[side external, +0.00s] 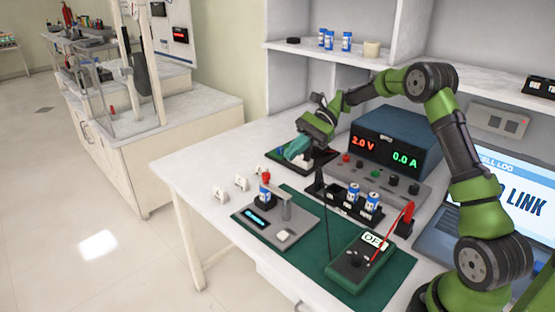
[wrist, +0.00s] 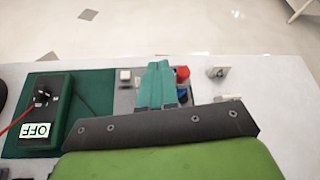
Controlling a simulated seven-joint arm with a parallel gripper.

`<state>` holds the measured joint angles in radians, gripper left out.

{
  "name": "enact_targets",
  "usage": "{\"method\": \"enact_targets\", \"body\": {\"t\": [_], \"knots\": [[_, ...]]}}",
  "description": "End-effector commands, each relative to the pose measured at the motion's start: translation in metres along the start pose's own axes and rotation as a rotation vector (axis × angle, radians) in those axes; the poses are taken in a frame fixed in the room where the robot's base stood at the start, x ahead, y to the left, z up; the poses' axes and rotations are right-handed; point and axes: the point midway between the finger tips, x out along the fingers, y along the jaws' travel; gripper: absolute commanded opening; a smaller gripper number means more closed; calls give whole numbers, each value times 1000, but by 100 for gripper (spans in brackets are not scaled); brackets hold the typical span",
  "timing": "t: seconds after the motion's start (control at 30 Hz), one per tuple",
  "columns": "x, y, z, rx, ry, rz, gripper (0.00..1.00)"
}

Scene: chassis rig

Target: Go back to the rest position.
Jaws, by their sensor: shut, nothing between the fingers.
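My gripper (side external: 297,148) is over the back left part of the bench, in front of the shelf and left of the power supply. Its teal fingers are together and empty, pointing down and to the left. In the wrist view the closed fingers (wrist: 157,82) cover part of the tester behind them. My green arm reaches in from the right, passing above the power supply. In the side view a dark tray (side external: 318,162) lies below and behind the fingers, partly hidden by them.
A blue-grey power supply (side external: 392,145) reads 2.0 V and 0.0 A. A green multimeter (side external: 345,274) reads OFF on the green mat (side external: 396,270). A tester (side external: 262,228) holds a cell with a red top. A black rack (side external: 338,205) holds two cells. A laptop (side external: 510,195) stands right.

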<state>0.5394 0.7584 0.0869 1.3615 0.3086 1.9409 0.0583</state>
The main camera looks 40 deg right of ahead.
Motion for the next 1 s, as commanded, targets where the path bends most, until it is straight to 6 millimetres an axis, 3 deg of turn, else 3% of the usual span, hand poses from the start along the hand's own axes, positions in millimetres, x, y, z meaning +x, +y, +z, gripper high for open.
{"method": "enact_targets", "body": {"t": [0.03, 0.2, 0.5, 0.8, 1.0], "knots": [[6, 7, 23, -66, 70, 34, 0], [21, 40, 73, -276, 290, 125, 0], [30, 114, 135, -685, 638, 228, 0], [27, 186, 158, -1106, 922, 250, 0], [26, 208, 159, -1272, 1020, 238, 0]]}}
